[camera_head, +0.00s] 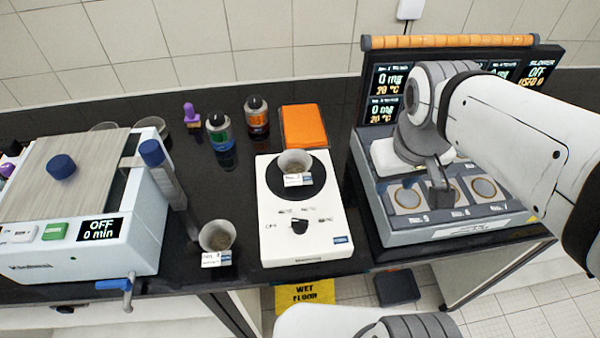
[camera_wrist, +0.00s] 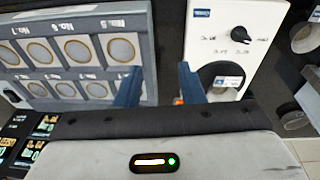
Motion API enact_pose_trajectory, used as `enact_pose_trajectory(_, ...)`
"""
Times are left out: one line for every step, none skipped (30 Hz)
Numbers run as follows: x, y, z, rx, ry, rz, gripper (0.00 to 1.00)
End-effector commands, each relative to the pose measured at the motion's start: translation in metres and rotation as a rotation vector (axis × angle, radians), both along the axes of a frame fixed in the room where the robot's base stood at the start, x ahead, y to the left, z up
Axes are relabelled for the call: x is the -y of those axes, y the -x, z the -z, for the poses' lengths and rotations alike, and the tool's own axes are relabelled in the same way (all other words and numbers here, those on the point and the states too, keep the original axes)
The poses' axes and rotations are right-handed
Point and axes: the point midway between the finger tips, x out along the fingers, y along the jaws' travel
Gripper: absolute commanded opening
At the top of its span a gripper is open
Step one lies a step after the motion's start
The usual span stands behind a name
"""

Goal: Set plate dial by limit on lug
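The white hot plate (camera_head: 270,245) stands mid-bench with a round black top. Its small black dial (camera_head: 299,226) is on the front panel among printed marks too small to read; I cannot tell where it points. The dial also shows in the wrist view (camera_wrist: 238,33). A small dish (camera_head: 294,160) stands on the plate with a white-and-blue lug (camera_head: 298,180) at its front; the lug's print is unreadable. My gripper (camera_wrist: 158,80) is open and empty, fingers apart. In the head view it is over the grey multi-cell unit, right of the hot plate.
The grey unit (camera_head: 400,238) holds several round cells and has screens behind. Another labelled dish (camera_head: 217,236) stands left of the plate. The shaker (camera_head: 85,250) is at far left. Bottles (camera_head: 257,117) and an orange pad (camera_head: 303,127) are behind. The space above the plate's front panel is clear.

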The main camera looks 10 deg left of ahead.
Motion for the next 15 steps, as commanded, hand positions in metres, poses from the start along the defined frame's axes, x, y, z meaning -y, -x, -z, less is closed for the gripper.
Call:
enact_pose_trajectory(-0.018,-0.007,0.016,-0.045,0.031,-0.116,0.35)
enact_pose_trajectory(-0.027,-0.010,0.021,-0.071,0.054,-0.188,0.35)
enact_pose_trajectory(-0.042,-0.013,0.027,-0.107,0.084,-0.288,0.35)
enact_pose_trajectory(-0.053,-0.016,0.032,-0.134,0.109,-0.363,0.35)
enact_pose_trajectory(-0.065,-0.017,0.036,-0.161,0.134,-0.439,0.35)
enact_pose_trajectory(-0.080,-0.019,0.042,-0.195,0.168,-0.536,0.35)
enact_pose_trajectory(-0.091,-0.020,0.047,-0.220,0.193,-0.606,0.35)
enact_pose_trajectory(-0.102,-0.021,0.052,-0.243,0.218,-0.674,0.35)
enact_pose_trajectory(-0.117,-0.021,0.057,-0.273,0.252,-0.760,0.35)
enact_pose_trajectory(-0.127,-0.020,0.061,-0.294,0.275,-0.820,0.35)
enact_pose_trajectory(-0.137,-0.019,0.065,-0.314,0.299,-0.878,0.35)
enact_pose_trajectory(-0.150,-0.018,0.070,-0.338,0.327,-0.946,0.35)
enact_pose_trajectory(-0.158,-0.016,0.073,-0.354,0.347,-0.991,0.35)
enact_pose_trajectory(-0.166,-0.015,0.076,-0.367,0.365,-1.033,0.35)
enact_pose_trajectory(-0.175,-0.013,0.079,-0.384,0.387,-1.081,0.35)
